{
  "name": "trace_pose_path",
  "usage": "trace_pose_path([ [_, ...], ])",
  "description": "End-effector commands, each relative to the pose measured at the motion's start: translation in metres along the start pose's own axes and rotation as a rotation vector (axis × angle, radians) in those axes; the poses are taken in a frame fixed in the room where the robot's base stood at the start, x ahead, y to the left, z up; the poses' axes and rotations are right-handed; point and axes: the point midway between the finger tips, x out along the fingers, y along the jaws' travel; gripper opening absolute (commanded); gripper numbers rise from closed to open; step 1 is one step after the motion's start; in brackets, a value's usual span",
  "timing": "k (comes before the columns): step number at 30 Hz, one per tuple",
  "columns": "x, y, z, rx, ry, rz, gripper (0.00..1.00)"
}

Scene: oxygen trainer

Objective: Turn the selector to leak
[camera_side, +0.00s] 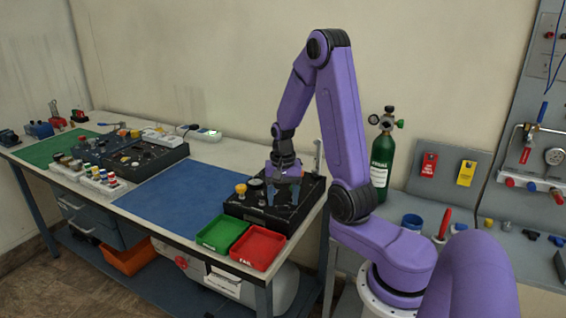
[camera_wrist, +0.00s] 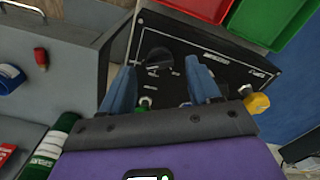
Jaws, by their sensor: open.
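The black trainer panel (camera_side: 262,215) sits at the right end of the bench, and it fills the middle of the wrist view (camera_wrist: 215,58). A round black knob (camera_wrist: 157,60), which looks like the selector, stands on it with small white marks beside it; the lettering is too small to read. My gripper (camera_side: 286,180) is over the panel. In the wrist view its two blue fingers (camera_wrist: 162,66) are apart and empty, with the knob between and just beyond the tips. I cannot tell whether they touch it.
A yellow knob (camera_wrist: 257,103) is right of the fingers. A green tray (camera_side: 222,233) and a red tray (camera_side: 257,248) lie at the bench's front edge. A green cylinder (camera_side: 381,160) stands behind my arm. The blue mat (camera_side: 182,197) is clear.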

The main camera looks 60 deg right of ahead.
Motion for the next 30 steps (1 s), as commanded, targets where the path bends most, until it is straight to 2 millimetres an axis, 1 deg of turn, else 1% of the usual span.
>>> trace_pose_path([
  [1, -0.009, -0.001, -0.001, 0.0, 0.006, -0.004, 0.62],
  [8, -0.051, -0.001, -0.001, 0.0, 0.008, -0.005, 0.62],
  [15, -0.1, -0.001, -0.001, 0.0, 0.008, -0.005, 0.62],
  [21, -0.135, 0.0, -0.001, 0.001, 0.006, -0.004, 0.62],
  [25, -0.148, 0.0, -0.001, 0.001, 0.004, -0.002, 0.62],
  [30, -0.156, 0.0, 0.0, 0.001, 0.002, -0.001, 0.62],
])
